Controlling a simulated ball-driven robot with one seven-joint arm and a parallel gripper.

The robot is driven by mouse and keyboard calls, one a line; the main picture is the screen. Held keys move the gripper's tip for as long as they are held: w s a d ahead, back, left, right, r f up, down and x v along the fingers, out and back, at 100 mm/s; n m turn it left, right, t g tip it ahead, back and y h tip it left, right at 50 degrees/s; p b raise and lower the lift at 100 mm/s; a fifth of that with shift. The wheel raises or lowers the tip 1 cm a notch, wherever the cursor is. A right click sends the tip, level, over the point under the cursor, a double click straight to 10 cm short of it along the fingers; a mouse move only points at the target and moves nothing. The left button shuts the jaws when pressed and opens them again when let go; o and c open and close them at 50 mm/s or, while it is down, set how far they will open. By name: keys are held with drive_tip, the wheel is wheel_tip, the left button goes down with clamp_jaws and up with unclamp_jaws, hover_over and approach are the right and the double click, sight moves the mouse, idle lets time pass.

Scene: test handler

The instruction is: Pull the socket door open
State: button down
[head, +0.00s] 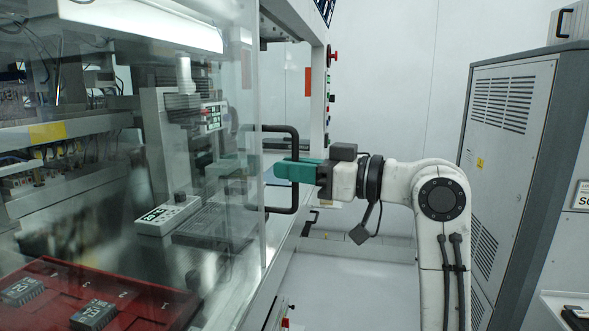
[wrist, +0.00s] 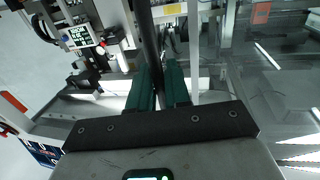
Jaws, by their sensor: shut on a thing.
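The socket door (head: 232,185) is a large clear panel on the left in the head view, with a black bar handle (head: 295,142) at its right edge. My gripper (head: 281,169) has green fingers and reaches in from the right. It is shut on the upright bar of the handle. In the wrist view the handle bar (wrist: 148,35) runs down between the two green fingers (wrist: 158,78). The clear door panel (wrist: 265,75) lies to the right of the bar there. The fingertips partly hide the handle's lower middle in the head view.
Behind the glass are a red tray (head: 130,300) with dark sockets and a small white device (head: 168,215). A grey cabinet (head: 500,120) stands at the right. The pale floor (head: 350,275) below my arm looks clear. Red and green buttons (head: 329,60) line the machine's frame.

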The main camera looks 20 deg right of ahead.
drive_tip(key=c, duration=1.3)
unclamp_jaws()
drive_tip(key=shift+d, duration=0.1)
drive_tip(key=b+v, duration=0.2)
drive_tip(key=v, duration=0.8)
drive_tip(key=shift+s+d, duration=0.25)
drive_tip(key=shift+s, duration=0.05)
wheel_tip(320, 180, down, 33)
drive_tip(key=s+a+m+g+h, duration=0.2)
drive_tip(key=s+m+g+h, duration=0.1)
drive_tip(key=m+h, duration=0.35)
drive_tip(key=s+f+m+g+h, duration=0.2)
drive_tip(key=s+f+g+h, duration=0.15)
drive_tip(key=s+f, duration=0.85)
drive_tip(key=s+f+g, duration=0.2)
drive_tip(key=s+f, duration=0.1)
drive_tip(key=s, duration=0.2)
drive_tip(key=s+d+f+g+h, duration=0.1)
drive_tip(key=s+f, duration=0.3)
drive_tip(key=s, duration=0.1)
drive_tip(key=s+d+f+g+h, duration=0.1)
drive_tip(key=s+f+g, duration=0.1)
drive_tip(key=s, duration=0.3)
drive_tip(key=shift+f+m+g, duration=0.25)
drive_tip(key=shift+f+g, duration=0.1)
drive_tip(key=shift+f, duration=0.3)
